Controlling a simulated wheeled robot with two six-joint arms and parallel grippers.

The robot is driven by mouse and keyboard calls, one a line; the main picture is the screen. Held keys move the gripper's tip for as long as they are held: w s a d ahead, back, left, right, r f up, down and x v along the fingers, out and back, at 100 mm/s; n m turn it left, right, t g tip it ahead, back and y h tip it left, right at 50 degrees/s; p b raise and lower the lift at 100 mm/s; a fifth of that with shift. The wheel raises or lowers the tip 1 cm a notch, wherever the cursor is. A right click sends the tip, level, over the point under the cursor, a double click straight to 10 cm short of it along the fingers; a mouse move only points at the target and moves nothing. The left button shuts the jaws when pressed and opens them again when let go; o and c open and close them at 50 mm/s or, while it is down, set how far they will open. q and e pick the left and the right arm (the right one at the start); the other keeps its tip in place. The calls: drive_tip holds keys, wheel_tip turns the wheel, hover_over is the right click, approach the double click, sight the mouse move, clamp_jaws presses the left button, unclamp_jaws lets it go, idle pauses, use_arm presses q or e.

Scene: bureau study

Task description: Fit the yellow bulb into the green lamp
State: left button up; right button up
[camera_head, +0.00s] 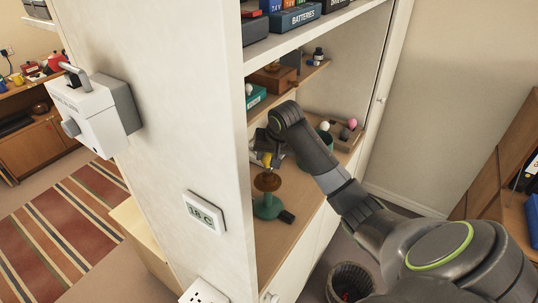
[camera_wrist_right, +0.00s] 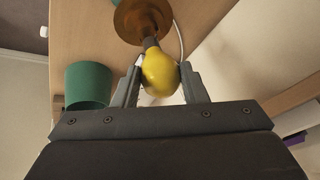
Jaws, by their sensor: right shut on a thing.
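The green lamp (camera_head: 268,208) stands upright on the cabinet's lower shelf, with a brown, dish-like shade (camera_head: 267,182) on top. The shade also shows in the right wrist view (camera_wrist_right: 128,22). My right gripper (camera_head: 264,160) is shut on the yellow bulb (camera_wrist_right: 160,74), just above the shade. The bulb also shows small in the head view (camera_head: 267,160). In the wrist view its narrow dark end points into the shade's middle. I cannot tell whether it touches the socket. My left gripper is not in view.
A green pot (camera_wrist_right: 88,84) stands beside the lamp. A wooden tray (camera_head: 346,143) with a pink bulb (camera_head: 352,123) is farther back. The cabinet's white side panel (camera_head: 170,100) is left of the lamp, and shelves (camera_head: 310,28) are above. A basket (camera_head: 350,282) is on the floor.

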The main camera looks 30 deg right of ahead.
drive_tip(key=shift+f, duration=1.35)
idle(0.9)
drive_tip(key=shift+a+m+h, duration=0.15)
drive_tip(key=shift+m+h, duration=0.15)
drive_tip(key=shift+m, duration=0.5)
drive_tip(key=shift+w+m+h, duration=0.1)
drive_tip(key=shift+m+h, duration=0.2)
drive_tip(key=shift+m, duration=0.5)
drive_tip(key=shift+a, duration=0.15)
drive_tip(key=shift+w+m+g+h, duration=0.1)
drive_tip(key=shift+m+g+h, duration=0.2)
drive_tip(key=shift+m, duration=0.5)
drive_tip(key=shift+m+h, duration=0.3)
drive_tip(key=shift+m, duration=0.5)
drive_tip(key=shift+a, duration=0.1)
